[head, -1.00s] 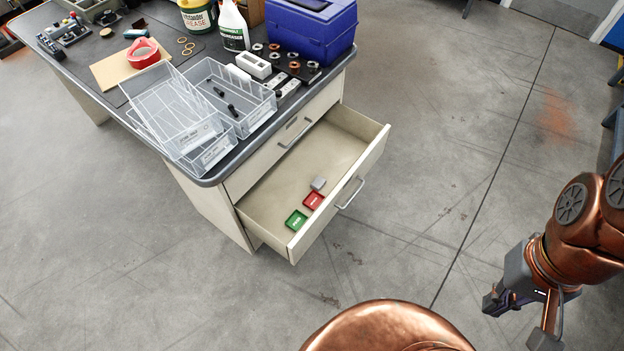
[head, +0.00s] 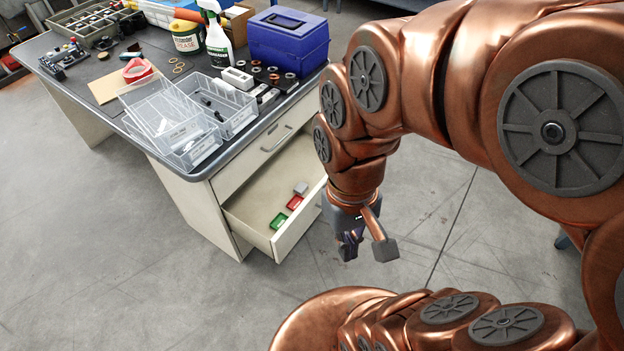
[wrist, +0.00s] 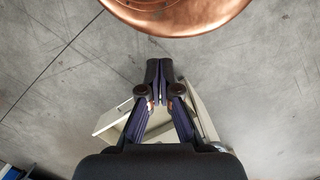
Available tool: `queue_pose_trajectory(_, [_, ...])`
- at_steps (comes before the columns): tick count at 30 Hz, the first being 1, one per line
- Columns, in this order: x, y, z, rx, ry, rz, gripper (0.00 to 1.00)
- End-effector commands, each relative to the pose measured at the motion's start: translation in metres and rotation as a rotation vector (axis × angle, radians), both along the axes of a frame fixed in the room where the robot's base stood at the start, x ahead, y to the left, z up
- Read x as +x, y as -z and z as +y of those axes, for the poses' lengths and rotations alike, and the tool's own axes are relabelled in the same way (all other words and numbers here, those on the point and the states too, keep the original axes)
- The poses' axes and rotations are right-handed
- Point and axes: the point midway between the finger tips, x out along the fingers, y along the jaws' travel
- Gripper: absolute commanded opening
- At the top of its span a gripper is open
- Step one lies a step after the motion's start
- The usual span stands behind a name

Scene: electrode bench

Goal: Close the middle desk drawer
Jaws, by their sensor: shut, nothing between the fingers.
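The open beige desk drawer (head: 297,222) sticks out of the desk's end in the head view, below a closed drawer (head: 232,172). A green item (head: 279,221), a red item (head: 294,202) and a grey block (head: 301,188) lie inside it. My gripper (head: 350,250) is shut and empty, just right of the drawer front, pointing down. My arm and gripper hide the drawer's far right end and its handle. In the wrist view, my gripper (wrist: 158,68) has its fingertips together, and part of the beige drawer (wrist: 112,118) shows behind the fingers. I cannot tell whether they touch.
The desk top (head: 62,85) holds clear plastic trays (head: 165,125), a blue toolbox (head: 287,42), a spray bottle (head: 217,38), a grease tub (head: 186,38) and red tape (head: 137,70). The grey floor (head: 110,240) in front of the desk is clear.

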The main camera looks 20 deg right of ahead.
Motion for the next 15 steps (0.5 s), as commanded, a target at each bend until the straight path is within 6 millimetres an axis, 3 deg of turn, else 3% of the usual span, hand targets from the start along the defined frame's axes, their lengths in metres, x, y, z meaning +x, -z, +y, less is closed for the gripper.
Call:
queue_pose_trajectory(8, [0.041, 0.055, 0.039, 0.200, 0.169, 0.098, 0.00])
queue_pose_trajectory(15, [0.091, 0.093, 0.066, 0.412, 0.365, 0.195, 0.00])
